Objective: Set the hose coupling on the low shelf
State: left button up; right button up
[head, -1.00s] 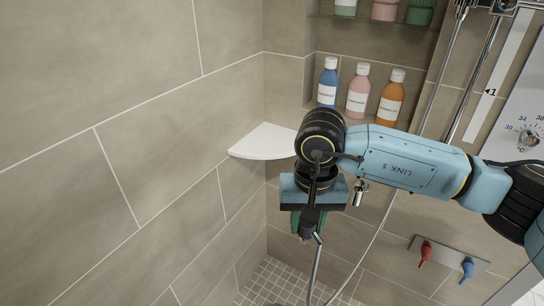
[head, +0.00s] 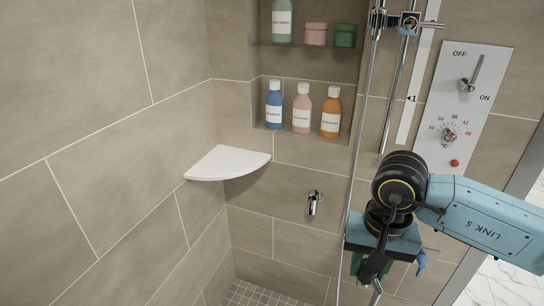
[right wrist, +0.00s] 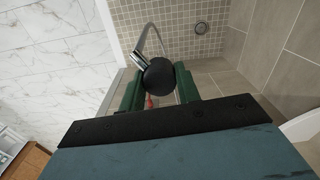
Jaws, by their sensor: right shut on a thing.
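My right gripper (head: 366,272) is low at the right in the head view, pointing down, right of and below the white corner shelf. In the right wrist view its green fingers (right wrist: 158,88) are shut on the hose coupling, seen as a black round end (right wrist: 158,75) with a chrome part (right wrist: 140,62) beside it. In the head view the coupling is mostly hidden by the gripper; a bit of chrome (head: 377,285) shows below. The low shelf, a white corner shelf (head: 228,163), is bare. My left gripper is not in view.
A wall niche above the corner shelf holds blue (head: 274,106), pink (head: 302,108) and orange (head: 331,112) bottles. A chrome wall outlet (head: 314,203) juts out between shelf and gripper. A hose (head: 356,150) hangs beside the shower rail. A control panel (head: 463,105) is at the right.

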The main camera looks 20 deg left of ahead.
aim_at(226, 168)
jog(key=z, duration=0.1)
jog(key=i, duration=0.95)
jog(key=u, duration=2.15)
jog(key=i, duration=0.5)
